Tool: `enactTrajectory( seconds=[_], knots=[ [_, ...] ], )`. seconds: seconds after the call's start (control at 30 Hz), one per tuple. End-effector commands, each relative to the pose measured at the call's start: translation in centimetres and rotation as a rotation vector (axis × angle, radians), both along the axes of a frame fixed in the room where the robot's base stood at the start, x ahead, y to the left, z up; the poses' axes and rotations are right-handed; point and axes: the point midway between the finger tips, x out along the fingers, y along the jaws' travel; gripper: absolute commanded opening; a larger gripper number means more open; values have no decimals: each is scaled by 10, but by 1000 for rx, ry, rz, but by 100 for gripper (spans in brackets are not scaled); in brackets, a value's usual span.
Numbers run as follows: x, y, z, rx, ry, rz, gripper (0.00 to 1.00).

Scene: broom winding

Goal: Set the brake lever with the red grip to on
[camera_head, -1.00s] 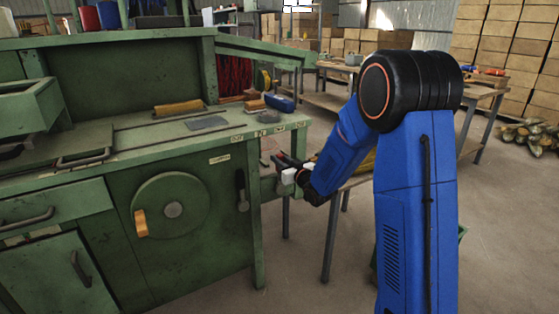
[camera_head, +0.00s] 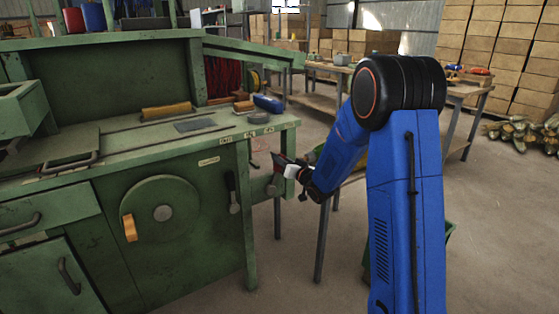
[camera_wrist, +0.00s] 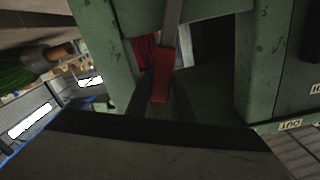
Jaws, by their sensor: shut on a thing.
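The brake lever shows in the wrist view as a grey bar with a red grip (camera_wrist: 161,76) at its near end. The grip lies between the two dark fingers of my gripper (camera_wrist: 160,98), which is shut on it. In the head view my gripper (camera_head: 279,163) is at the right end of the green machine, just below the bench top's corner. The red grip is mostly hidden there by the fingers. The on and off marks of this lever cannot be read.
The green machine (camera_head: 192,237) has a round wheel with a wooden handle (camera_head: 130,228) and a black-handled lever (camera_head: 232,190) on its front. Small labels line the bench edge. A wooden table (camera_head: 462,92) stands behind my arm. Open floor lies in front of the machine.

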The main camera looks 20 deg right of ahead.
Motion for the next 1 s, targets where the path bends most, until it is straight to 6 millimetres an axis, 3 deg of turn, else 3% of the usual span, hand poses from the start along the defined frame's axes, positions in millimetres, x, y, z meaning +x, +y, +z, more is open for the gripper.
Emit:
enactTrajectory(
  seconds=[0.07,0.1,0.17,0.57,1.0],
  knots=[
    [0,0,-1,-2,1,1,0],
    [0,0,-1,-2,2,0,27],
    [0,0,-1,-2,1,1,39],
    [0,1,1,-13,-5,-2,39],
    [-11,35,9,-248,-81,2,39]
  ],
)
